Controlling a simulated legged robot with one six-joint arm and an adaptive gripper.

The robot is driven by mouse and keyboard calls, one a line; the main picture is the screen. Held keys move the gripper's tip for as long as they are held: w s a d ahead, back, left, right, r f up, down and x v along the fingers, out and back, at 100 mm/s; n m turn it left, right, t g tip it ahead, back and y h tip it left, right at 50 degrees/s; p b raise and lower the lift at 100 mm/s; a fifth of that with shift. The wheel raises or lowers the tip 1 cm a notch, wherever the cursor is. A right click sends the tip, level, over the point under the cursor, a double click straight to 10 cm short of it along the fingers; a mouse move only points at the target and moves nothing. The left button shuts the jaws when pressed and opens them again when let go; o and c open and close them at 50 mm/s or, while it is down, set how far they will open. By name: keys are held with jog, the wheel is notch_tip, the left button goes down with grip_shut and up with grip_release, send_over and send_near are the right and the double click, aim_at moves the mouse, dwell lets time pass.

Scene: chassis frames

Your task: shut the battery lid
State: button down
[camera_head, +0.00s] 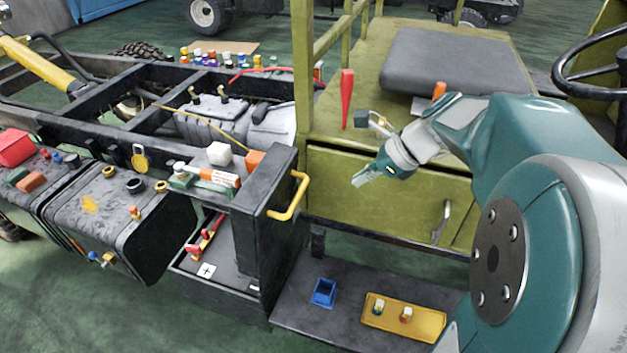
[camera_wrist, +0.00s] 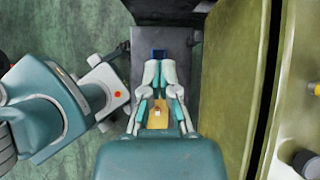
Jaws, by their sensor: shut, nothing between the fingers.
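The battery box (camera_head: 222,284) is at the lower middle of the head view, and its near side is open. Red and black parts and a white plus mark show inside. A dark upright panel with a yellow handle (camera_head: 290,197), which looks like the battery lid (camera_head: 277,235), stands at the box's right side, swung up. My gripper (camera_head: 361,180) is shut and empty. It hangs in the air right of the yellow handle, in front of the green cabinet, apart from the lid. In the wrist view my gripper (camera_wrist: 159,68) points towards the dark step; the lid is not clearly seen there.
A blue open box (camera_head: 324,293) and a yellow tray (camera_head: 404,318) with small items sit on the dark step (camera_head: 292,322). A white block (camera_head: 219,154) and small tubes rest on the ledge left of the lid. The green cabinet (camera_head: 385,195) stands close behind my gripper.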

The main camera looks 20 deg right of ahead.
jog(key=w+a+f, duration=0.6)
jog(key=a+f, duration=0.2)
jog(key=shift+w+a+m, duration=0.2)
jog(key=shift+a+m, duration=0.05)
jog(key=shift+m, duration=0.15)
jog(key=shift+d, duration=0.1)
